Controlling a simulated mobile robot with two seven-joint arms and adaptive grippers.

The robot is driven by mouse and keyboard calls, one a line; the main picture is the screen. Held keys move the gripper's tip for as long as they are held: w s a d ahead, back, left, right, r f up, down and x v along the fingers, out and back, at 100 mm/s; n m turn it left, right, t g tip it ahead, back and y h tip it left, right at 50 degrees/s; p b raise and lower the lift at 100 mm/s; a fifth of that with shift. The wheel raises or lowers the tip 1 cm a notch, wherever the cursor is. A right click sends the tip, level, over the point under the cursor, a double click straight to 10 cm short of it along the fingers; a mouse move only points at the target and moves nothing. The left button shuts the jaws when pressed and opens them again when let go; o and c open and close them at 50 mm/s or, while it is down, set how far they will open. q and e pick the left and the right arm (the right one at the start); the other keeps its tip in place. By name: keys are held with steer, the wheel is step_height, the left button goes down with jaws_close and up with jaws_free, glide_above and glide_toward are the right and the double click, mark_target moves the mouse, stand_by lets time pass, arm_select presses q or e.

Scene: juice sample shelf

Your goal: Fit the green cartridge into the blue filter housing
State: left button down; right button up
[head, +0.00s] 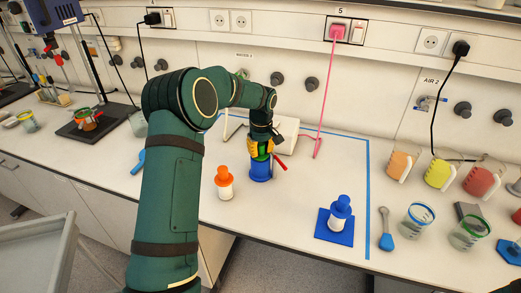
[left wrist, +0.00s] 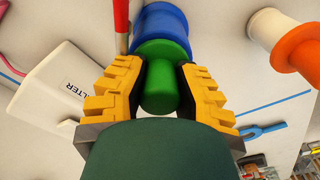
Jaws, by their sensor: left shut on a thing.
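The green cartridge (left wrist: 160,97) is between the yellow fingers of my left gripper (left wrist: 158,88), which is shut on it. The blue filter housing (head: 260,171) stands upright on the bench directly below the cartridge in the head view. In the left wrist view the blue housing (left wrist: 158,19) shows just beyond the cartridge's wide green part. The two look in line and touching or nearly so; I cannot tell how deep the cartridge sits. A red handle (head: 280,162) sticks out at the housing's right side. My right gripper is not in view.
An orange-capped white bottle (head: 225,183) stands left of the housing. A blue-capped bottle (head: 340,209) stands on a blue mat (head: 323,228) at the right. A white box (head: 284,136) is behind the gripper. A pink cable (head: 325,100) hangs nearby. Bench between housing and mat is clear.

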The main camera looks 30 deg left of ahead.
arm_select(q)
steer(key=shift+s+d+f, duration=0.1)
steer(key=shift+s+f, duration=0.05)
steer(key=shift+f, duration=0.1)
stand_by(0.3)
steer(key=shift+f, duration=0.2)
steer(key=c, duration=0.8)
jaws_free()
steer(key=shift+s, duration=0.1)
steer(key=shift+s+r, duration=0.1)
steer(key=shift+w+d, duration=0.1)
steer(key=shift+w, duration=0.1)
